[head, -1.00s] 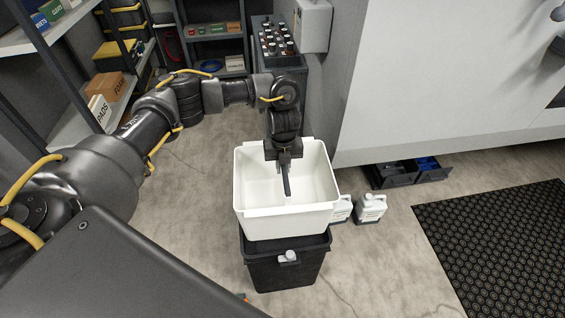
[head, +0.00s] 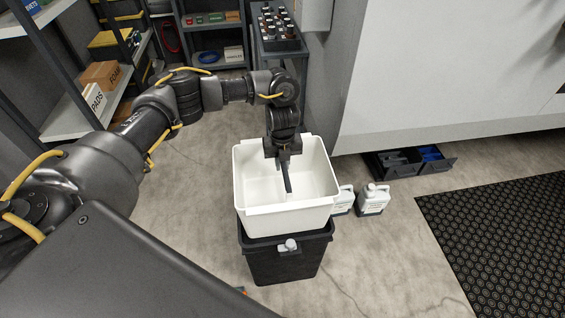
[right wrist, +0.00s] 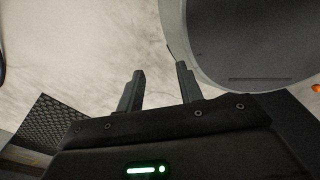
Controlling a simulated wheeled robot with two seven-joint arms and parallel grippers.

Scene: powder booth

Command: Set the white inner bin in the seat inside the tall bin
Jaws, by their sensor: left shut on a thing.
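The white inner bin (head: 287,219) is in the middle of the head view, open side up. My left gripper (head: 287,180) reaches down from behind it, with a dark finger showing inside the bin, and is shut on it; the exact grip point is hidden. The tall bin (head: 284,266) is black and stands on the floor under the white bin, its front rim showing just below. The seat inside is hidden, and I cannot tell whether the white bin touches it. My right gripper (right wrist: 158,76) shows in the right wrist view with its fingers apart and nothing between them.
Two white bottles (head: 373,200) stand on the floor right of the bins. Open dark drawers (head: 405,163) and a black mat (head: 500,235) lie further right. Shelves stand at the left and back, with a rack of bottles (head: 278,32). Floor left of the bins is clear.

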